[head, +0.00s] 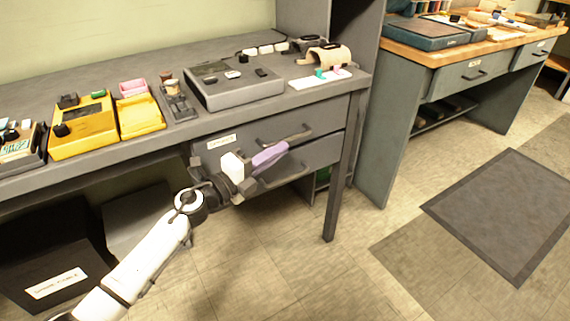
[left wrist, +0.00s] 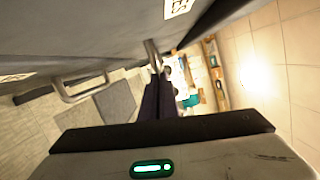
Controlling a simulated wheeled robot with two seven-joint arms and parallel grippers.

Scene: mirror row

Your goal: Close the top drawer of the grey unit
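The grey unit under the bench has a top drawer (head: 325,120) with a small white label and a bar handle (head: 287,135). A lower drawer (head: 318,153) with its own handle is beneath it. I cannot tell how far the top drawer stands out. My left gripper (head: 272,154), with lavender fingers, is in front of the drawer fronts, close to the top handle. In the left wrist view its dark fingers (left wrist: 158,92) lie close together, their tips beside or overlapping the top handle (left wrist: 153,55). Contact is unclear. My right gripper is not in view.
The grey bench top (head: 130,150) above carries yellow trays (head: 84,130), a grey box (head: 235,88) and small items. A bench leg (head: 340,180) stands right of the drawers. A dark bin (head: 50,255) is below left. Floor on the right is clear, with a dark mat (head: 505,210).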

